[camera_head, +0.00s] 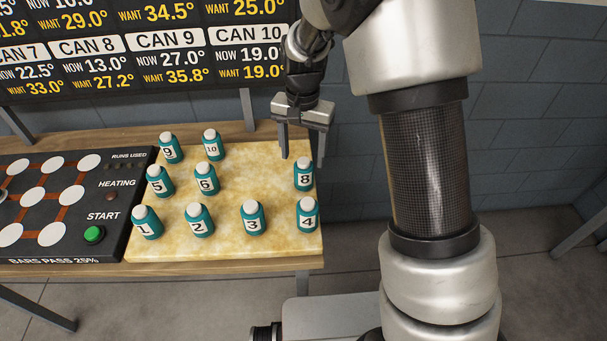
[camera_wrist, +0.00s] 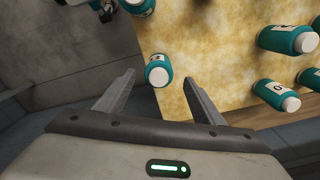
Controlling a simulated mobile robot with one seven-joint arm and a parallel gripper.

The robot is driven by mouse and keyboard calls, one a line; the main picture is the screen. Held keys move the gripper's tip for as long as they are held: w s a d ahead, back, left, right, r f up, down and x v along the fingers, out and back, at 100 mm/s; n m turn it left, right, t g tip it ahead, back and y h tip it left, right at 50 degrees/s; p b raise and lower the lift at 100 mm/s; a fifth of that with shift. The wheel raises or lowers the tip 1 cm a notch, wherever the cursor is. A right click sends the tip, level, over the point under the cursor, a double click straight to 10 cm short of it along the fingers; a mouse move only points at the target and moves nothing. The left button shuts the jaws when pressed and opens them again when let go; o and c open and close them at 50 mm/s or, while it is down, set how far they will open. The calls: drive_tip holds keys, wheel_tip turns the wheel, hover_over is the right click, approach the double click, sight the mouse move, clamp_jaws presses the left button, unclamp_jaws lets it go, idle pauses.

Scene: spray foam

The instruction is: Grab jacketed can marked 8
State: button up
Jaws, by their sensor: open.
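The teal can marked 8 (camera_head: 304,173) has a white cap and stands upright near the right edge of the yellow foam slab (camera_head: 260,185), behind the can marked 4 (camera_head: 307,214). My gripper (camera_head: 301,161) is open and hangs just above and behind can 8, its fingers pointing down. In the wrist view a teal can (camera_wrist: 158,71), apparently can 8, shows cap toward the camera between the fingertips of my gripper (camera_wrist: 159,78). Its label is barely visible there, and I see a gap on each side. Nothing is held.
Can 3 (camera_head: 252,217) stands front left of can 8; can 6 (camera_head: 207,179) and can 10 (camera_head: 212,144) stand farther left. The slab between can 6 and can 8 is bare. A black panel (camera_head: 70,210) lies left, and a temperature board (camera_head: 150,50) stands behind.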

sight(304, 176)
wheel_tip(304, 176, down, 9)
drive_tip(key=shift+d+f+b, duration=0.1)
drive_tip(key=shift+d+b, duration=0.05)
drive_tip(key=shift+b, duration=0.15)
drive_tip(key=shift+c, duration=0.2)
drive_tip(key=c, duration=1.2)
drive_tip(key=shift+w, duration=0.1)
